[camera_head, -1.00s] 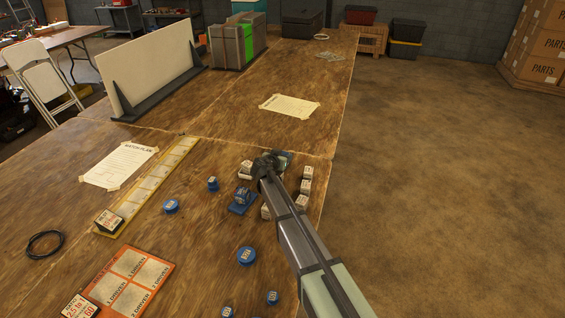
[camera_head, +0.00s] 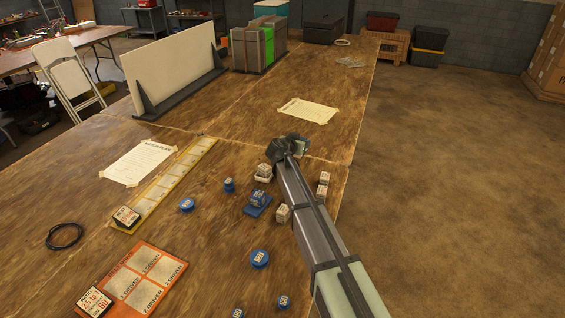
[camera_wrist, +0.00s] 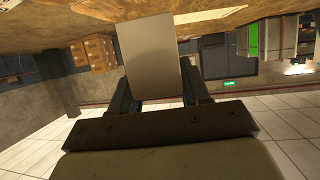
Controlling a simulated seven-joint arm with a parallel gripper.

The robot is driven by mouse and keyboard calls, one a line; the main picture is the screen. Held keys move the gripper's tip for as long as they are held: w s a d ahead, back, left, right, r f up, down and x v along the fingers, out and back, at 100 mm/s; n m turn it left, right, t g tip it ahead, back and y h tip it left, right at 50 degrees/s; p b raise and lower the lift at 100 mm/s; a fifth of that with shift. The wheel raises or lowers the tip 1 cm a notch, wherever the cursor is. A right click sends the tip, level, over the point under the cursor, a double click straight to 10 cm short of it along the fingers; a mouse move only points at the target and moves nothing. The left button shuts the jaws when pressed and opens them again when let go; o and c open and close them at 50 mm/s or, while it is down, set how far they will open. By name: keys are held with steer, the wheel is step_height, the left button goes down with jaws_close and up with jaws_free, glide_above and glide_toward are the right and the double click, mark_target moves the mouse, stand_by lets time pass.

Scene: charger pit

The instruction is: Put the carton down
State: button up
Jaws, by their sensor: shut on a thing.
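My gripper (camera_head: 292,148) is at the far end of the arm, above the right part of the wooden table. It is shut on a carton (camera_wrist: 152,65). In the wrist view the carton shows as a plain grey-beige face between the two fingers. I cannot tell whether the carton touches the table.
Small white blocks (camera_head: 282,213) and a blue stand (camera_head: 258,205) lie near the arm. Blue round pieces (camera_head: 260,258) lie nearer. A taped paper (camera_head: 308,110) lies beyond the gripper, with bare wood around it. The table's right edge (camera_head: 358,130) is close.

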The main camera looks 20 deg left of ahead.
steer(key=shift+r, duration=0.3)
steer(key=shift+s+a+r, duration=0.1)
steer(key=shift+a, duration=0.1)
steer(key=s+a+n+y, duration=0.1)
steer(key=s+a, duration=0.4)
steer(key=a, duration=0.2)
steer(key=s+a+n+y, duration=0.1)
steer(key=s+a+y, duration=0.1)
steer(key=s+a, duration=0.4)
steer(key=s+a+n+y, duration=0.1)
steer(key=s+a+n, duration=0.1)
steer(key=s+a, duration=0.7)
steer(key=s+a+n+y, duration=0.15)
steer(key=s+a, duration=0.35)
steer(key=s, duration=0.8)
steer(key=s+d+m+h, duration=0.3)
steer(key=d+m+h, duration=0.1)
steer(key=d, duration=0.3)
steer(key=shift+w+d+f, duration=0.1)
steer(key=shift+f, duration=2.35)
steer(key=shift+d+f, duration=0.1)
steer(key=shift+f, duration=2.35)
